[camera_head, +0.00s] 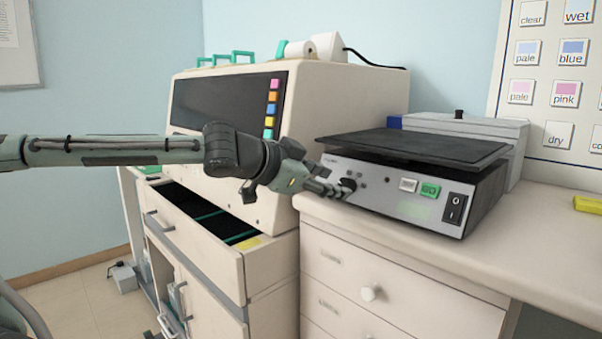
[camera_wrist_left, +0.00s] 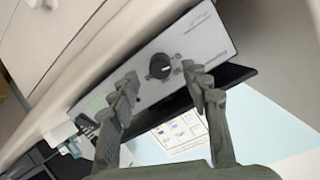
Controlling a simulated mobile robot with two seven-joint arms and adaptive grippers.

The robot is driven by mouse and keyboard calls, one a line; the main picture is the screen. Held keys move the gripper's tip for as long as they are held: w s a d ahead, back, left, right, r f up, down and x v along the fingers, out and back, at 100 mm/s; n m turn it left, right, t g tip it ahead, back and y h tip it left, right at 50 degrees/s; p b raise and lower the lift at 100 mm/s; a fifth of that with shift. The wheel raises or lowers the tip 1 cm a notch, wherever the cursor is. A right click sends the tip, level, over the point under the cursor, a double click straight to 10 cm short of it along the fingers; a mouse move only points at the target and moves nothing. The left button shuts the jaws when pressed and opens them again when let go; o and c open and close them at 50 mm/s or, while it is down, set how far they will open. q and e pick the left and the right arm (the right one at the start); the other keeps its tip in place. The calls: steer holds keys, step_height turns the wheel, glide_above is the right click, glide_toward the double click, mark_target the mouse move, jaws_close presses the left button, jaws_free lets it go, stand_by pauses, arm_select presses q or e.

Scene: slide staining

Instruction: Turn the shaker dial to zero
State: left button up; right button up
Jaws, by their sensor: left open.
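The shaker (camera_head: 400,200) stands on the counter, with a grey front panel and a dark flat platform on top. Its dial, a dark round knob (camera_head: 348,184), is at the left of the panel. In the left wrist view the dial (camera_wrist_left: 160,66) shows ahead of the fingers, roughly in the gap between them. My left gripper (camera_head: 331,188) is open at the left end of the panel, close to the dial; I cannot tell whether it touches it. It also shows in the left wrist view (camera_wrist_left: 159,75). The dial's setting is too small to read. My right gripper is not in view.
The panel also has a green button (camera_head: 430,190) and a black power switch (camera_head: 454,209). A large cream machine (camera_head: 345,100) stands left of the shaker, above an open drawer (camera_head: 215,265). A yellow object (camera_head: 588,204) lies on the counter (camera_head: 550,215) at right.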

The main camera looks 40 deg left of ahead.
arm_select(q)
steer(key=d+v, duration=0.1)
steer(key=v, duration=0.7)
steer(key=shift+s+a+r, duration=0.15)
steer(key=shift+s+a, duration=0.25)
steer(key=shift+a, duration=0.1)
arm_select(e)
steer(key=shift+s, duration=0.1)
